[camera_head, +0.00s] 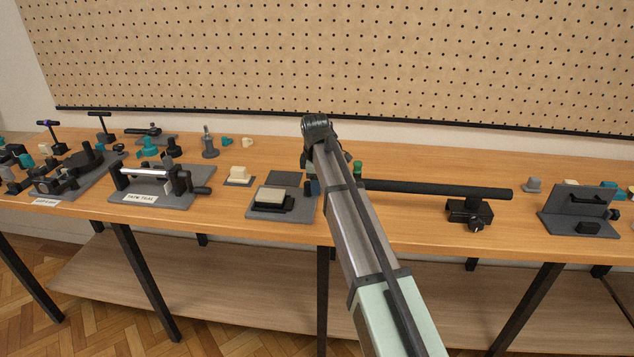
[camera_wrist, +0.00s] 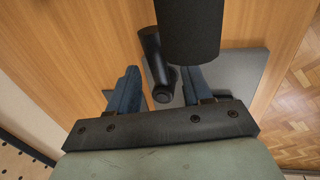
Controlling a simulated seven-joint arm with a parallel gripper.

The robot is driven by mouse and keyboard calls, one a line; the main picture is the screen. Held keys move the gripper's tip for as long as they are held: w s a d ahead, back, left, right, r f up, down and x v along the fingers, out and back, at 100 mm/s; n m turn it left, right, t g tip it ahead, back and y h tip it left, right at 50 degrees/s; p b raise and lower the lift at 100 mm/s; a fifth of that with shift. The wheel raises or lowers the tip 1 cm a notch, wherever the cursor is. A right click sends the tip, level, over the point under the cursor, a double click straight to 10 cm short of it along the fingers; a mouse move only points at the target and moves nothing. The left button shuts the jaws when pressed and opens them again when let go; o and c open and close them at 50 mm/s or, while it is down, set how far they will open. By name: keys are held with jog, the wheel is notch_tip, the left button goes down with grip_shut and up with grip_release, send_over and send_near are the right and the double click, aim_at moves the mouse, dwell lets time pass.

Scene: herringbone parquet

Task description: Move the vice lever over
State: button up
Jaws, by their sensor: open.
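In the wrist view, a short dark lever (camera_wrist: 151,55) with a round end lies between the two blue fingers of my gripper (camera_wrist: 160,75). The fingers are apart, with a visible gap on each side of the lever. I cannot tell how the lever joins a vice. A grey plate (camera_wrist: 235,75) shows beside and below the right finger. In the head view my arm hides most of this spot; only a bit of blue, probably a finger of my gripper (camera_head: 313,187), shows near a grey base plate (camera_head: 260,225) carrying a cream-topped block (camera_head: 271,196).
A thick black bar (camera_head: 435,187), perhaps the cylinder (camera_wrist: 188,30) close ahead in the wrist view, runs right to a black block (camera_head: 468,212). Fixtures crowd the bench's left, including a roller stand (camera_head: 150,175). A grey bracket (camera_head: 580,210) stands far right. The pegboard (camera_head: 350,60) rises behind.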

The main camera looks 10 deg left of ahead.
grip_shut()
dwell(0.4)
